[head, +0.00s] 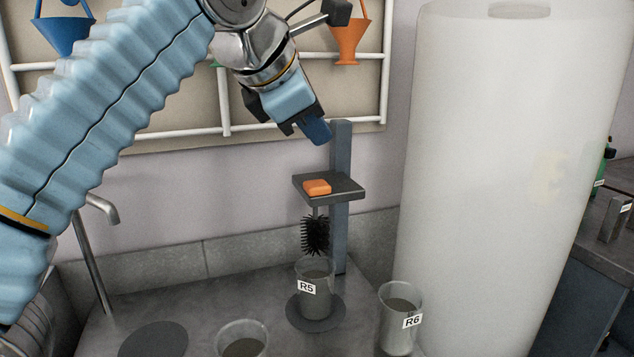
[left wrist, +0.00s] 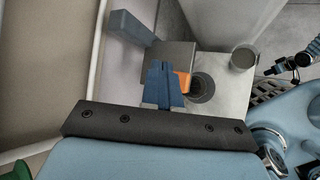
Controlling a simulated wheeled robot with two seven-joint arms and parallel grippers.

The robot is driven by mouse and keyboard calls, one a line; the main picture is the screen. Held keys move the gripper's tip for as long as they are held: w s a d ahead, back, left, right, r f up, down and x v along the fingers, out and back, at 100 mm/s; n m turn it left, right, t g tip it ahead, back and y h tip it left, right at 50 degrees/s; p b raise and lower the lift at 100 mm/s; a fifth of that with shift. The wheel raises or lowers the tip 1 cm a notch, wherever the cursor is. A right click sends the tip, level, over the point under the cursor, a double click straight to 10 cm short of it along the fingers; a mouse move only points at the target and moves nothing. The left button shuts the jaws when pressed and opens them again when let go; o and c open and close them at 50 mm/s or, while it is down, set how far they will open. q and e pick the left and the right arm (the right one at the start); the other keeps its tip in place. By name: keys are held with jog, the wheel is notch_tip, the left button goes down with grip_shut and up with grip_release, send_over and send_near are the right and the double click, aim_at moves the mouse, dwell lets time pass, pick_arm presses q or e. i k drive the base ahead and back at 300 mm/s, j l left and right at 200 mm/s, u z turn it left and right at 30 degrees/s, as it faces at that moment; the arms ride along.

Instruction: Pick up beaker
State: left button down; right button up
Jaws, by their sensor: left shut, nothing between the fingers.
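A clear beaker labelled R5 (head: 314,300) stands upright on a dark round pad (head: 330,319), with dark contents. A second beaker labelled R6 (head: 398,325) stands to its right on the counter; a beaker that looks like R6 also shows in the left wrist view (left wrist: 243,57). A third beaker (head: 243,343) is at the bottom edge, partly cut off. My left gripper (head: 316,131) is shut and empty, high above the beakers beside the stand's post; its blue fingers (left wrist: 162,85) are together in the left wrist view.
A dark stand (head: 341,230) has a small shelf (head: 345,186) with an orange block (head: 317,187). A black brush (head: 315,235) hangs just above R5. A tall white cylinder (head: 500,180) stands right of R6. A faucet (head: 97,240) is at left. Another round pad (head: 153,340) is bare.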

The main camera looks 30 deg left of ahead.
aim_at(315, 275)
jog(key=k+l, duration=0.35)
jog(key=l, duration=0.3)
jog(key=k+l, duration=0.2)
jog(key=l, duration=0.1)
